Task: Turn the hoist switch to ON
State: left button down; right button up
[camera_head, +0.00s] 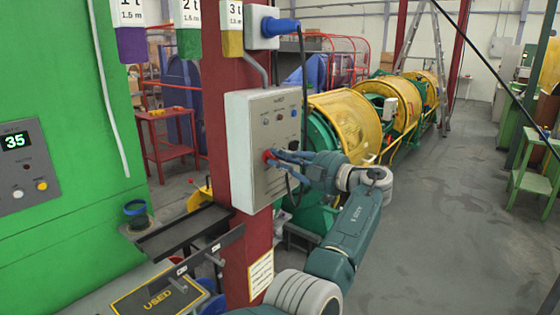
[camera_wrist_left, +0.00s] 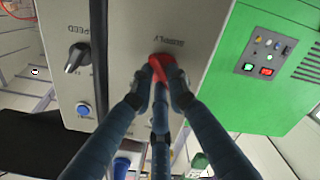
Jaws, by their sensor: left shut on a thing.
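A grey control box (camera_head: 262,135) is mounted on the red column, with small lamps and buttons on its face. A red rotary switch (camera_head: 268,155) sits low on the box front. My left gripper (camera_head: 276,159) reaches in from the right of the column and is shut on this switch. In the left wrist view, which is upside down, the red switch (camera_wrist_left: 161,66) lies between the fingertips beside the word SUPPLY. A black SPEED knob (camera_wrist_left: 77,57) and a blue button (camera_wrist_left: 83,108) share that panel. The fingers hide part of the switch, and I cannot tell its set position. My right gripper is out of view.
A blue plug (camera_head: 280,27) and cable hang above the box. A dark tray (camera_head: 185,230) juts out left of the column. A green cabinet (camera_head: 60,100) stands at left. Yellow-guarded strander drums (camera_head: 345,120) stand behind. The grey floor (camera_head: 440,220) at right is clear.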

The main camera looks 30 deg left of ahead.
pick_arm(q)
jog(key=m+b, duration=0.1)
jog(key=b, duration=0.1)
jog(key=m+b, duration=0.1)
jog(key=shift+f+b, duration=0.3)
jog(key=shift+b, duration=0.05)
jog(key=shift+r+m+b, duration=0.1)
jog(key=shift+m+b, duration=0.55)
jog(key=shift+m, duration=0.45)
jog(key=shift+m+b, duration=0.35)
jog(key=shift+m, duration=0.55)
jog(key=m, duration=0.2)
jog(key=shift+m, duration=0.4)
jog(key=m, duration=0.2)
jog(key=shift+m, duration=3.2)
jog(key=shift+p, duration=0.3)
